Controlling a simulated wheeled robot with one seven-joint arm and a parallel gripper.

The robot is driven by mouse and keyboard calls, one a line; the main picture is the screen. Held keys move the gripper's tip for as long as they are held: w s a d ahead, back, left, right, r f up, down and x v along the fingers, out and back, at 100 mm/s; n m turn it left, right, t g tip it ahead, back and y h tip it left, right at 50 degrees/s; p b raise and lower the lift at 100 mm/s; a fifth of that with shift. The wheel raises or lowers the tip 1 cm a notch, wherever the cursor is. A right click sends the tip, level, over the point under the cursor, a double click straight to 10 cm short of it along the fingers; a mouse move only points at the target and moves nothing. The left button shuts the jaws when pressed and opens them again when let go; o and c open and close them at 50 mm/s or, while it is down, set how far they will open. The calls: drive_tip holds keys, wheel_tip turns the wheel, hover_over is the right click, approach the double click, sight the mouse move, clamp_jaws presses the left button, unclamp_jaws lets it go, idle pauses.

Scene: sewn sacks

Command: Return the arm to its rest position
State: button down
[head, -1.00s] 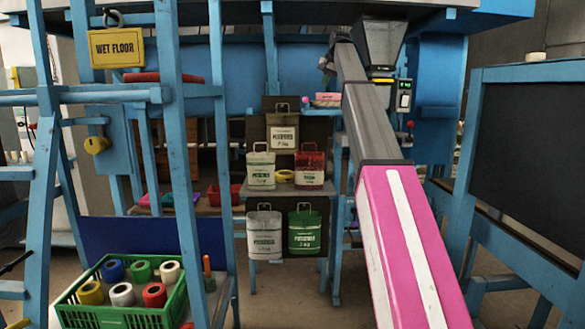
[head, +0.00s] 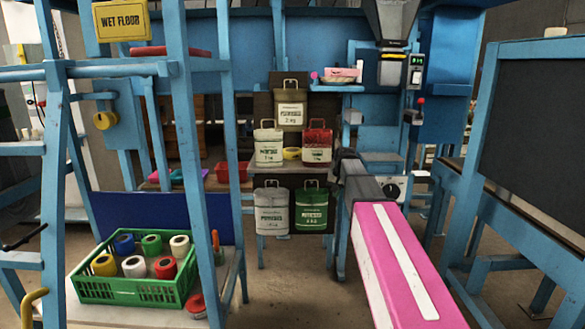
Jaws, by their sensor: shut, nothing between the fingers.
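My arm reaches up from the lower right, a pink link with a white stripe and then a grey link. My gripper (head: 346,154) is at the far end of the grey link, small and dark, just right of the sacks. It is shut and holds nothing; its fingers are mostly hidden behind the wrist. No sack touches it that I can see.
Sewn sacks with handles, including a red sack (head: 317,147) and a green sack (head: 312,211), stand on a stepped rack. A green crate (head: 140,292) of thread cones is at lower left. Blue ladder posts (head: 178,130) and a dark board (head: 535,130) flank the space.

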drive_tip(key=s+f+n+g, duration=0.1)
drive_tip(key=s+f, duration=1)
drive_tip(key=s, duration=0.3)
drive_tip(key=s+f+n+g+h, duration=0.1)
drive_tip(key=s+f, duration=1.1)
drive_tip(key=s, duration=0.3)
drive_tip(key=shift+d+g, duration=0.3)
drive_tip(key=shift+d, duration=0.1)
drive_tip(key=shift+f, duration=0.1)
